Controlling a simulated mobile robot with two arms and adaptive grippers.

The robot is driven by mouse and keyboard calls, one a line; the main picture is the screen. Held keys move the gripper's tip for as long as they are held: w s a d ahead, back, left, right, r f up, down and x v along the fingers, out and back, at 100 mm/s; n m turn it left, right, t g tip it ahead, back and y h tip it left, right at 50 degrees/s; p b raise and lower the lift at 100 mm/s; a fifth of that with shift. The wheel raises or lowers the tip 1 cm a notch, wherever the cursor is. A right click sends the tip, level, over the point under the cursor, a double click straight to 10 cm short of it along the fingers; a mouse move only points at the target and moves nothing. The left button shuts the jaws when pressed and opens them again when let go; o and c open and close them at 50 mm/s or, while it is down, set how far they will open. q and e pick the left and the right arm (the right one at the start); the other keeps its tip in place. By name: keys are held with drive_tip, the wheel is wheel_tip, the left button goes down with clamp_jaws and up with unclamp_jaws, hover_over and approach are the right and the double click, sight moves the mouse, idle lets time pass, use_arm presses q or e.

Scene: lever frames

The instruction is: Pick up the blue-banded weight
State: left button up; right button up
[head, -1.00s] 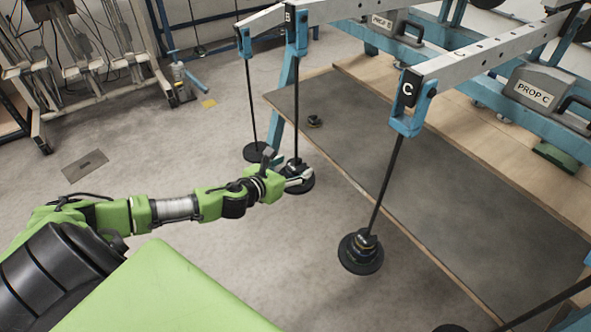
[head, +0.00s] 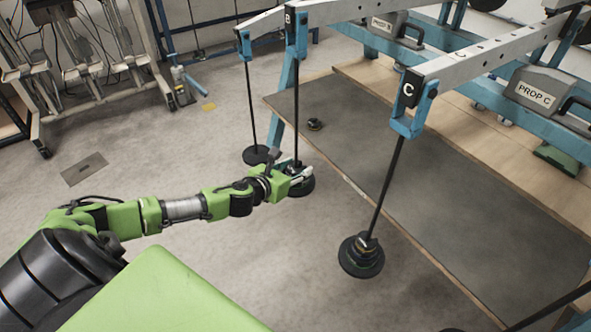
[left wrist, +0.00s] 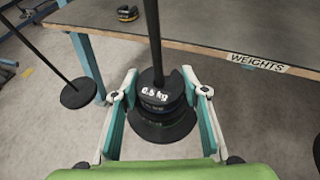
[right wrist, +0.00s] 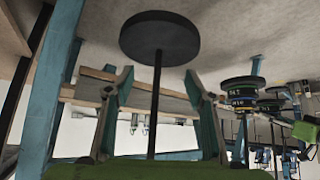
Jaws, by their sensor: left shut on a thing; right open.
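My left gripper (head: 300,178) is at the dark weight stack (head: 303,188) on the rod under the B label. In the left wrist view my left gripper (left wrist: 160,88) has one finger on each side of that stack and is shut on a dark weight marked 0.5 kg (left wrist: 157,97). The weight still sits around the rod. In the right wrist view, weights with coloured bands (right wrist: 241,103), one bluish, hang at the right. My right gripper (right wrist: 157,82) is open, with a rod (right wrist: 156,110) showing between its fingers.
A plain dark disc (head: 258,155) hangs left of B. Another weight stack (head: 360,256) hangs under C. The grey-topped table (head: 430,180) lies behind, with a small weight (head: 315,124) on it. Blue posts and beams stand around.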

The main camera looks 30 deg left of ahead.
sight(294, 169)
use_arm(q)
drive_tip(key=shift+r, duration=0.2)
use_arm(e)
drive_tip(key=shift+s, duration=0.1)
use_arm(q)
drive_tip(key=shift+r, duration=0.15)
use_arm(e)
drive_tip(key=shift+s+d+f, duration=0.15)
drive_tip(key=shift+s, duration=0.15)
use_arm(q)
drive_tip(key=r+p, duration=0.2)
drive_tip(key=r, duration=0.1)
drive_tip(key=shift+s+a, duration=0.15)
drive_tip(key=shift+s, duration=0.15)
drive_tip(key=s+a+p, duration=0.1)
drive_tip(key=s+a, duration=0.2)
drive_tip(key=s, duration=0.5)
drive_tip(key=s+a, duration=0.3)
drive_tip(key=s, duration=0.5)
drive_tip(key=shift+a+p, duration=0.3)
drive_tip(key=shift+p, duration=0.05)
use_arm(e)
drive_tip(key=s+d+f+g+h, duration=0.1)
drive_tip(key=s+g, duration=0.3)
drive_tip(key=s, duration=0.4)
drive_tip(key=shift+s+d, duration=0.2)
drive_tip(key=shift+d, duration=0.6)
drive_tip(key=shift+f, duration=0.1)
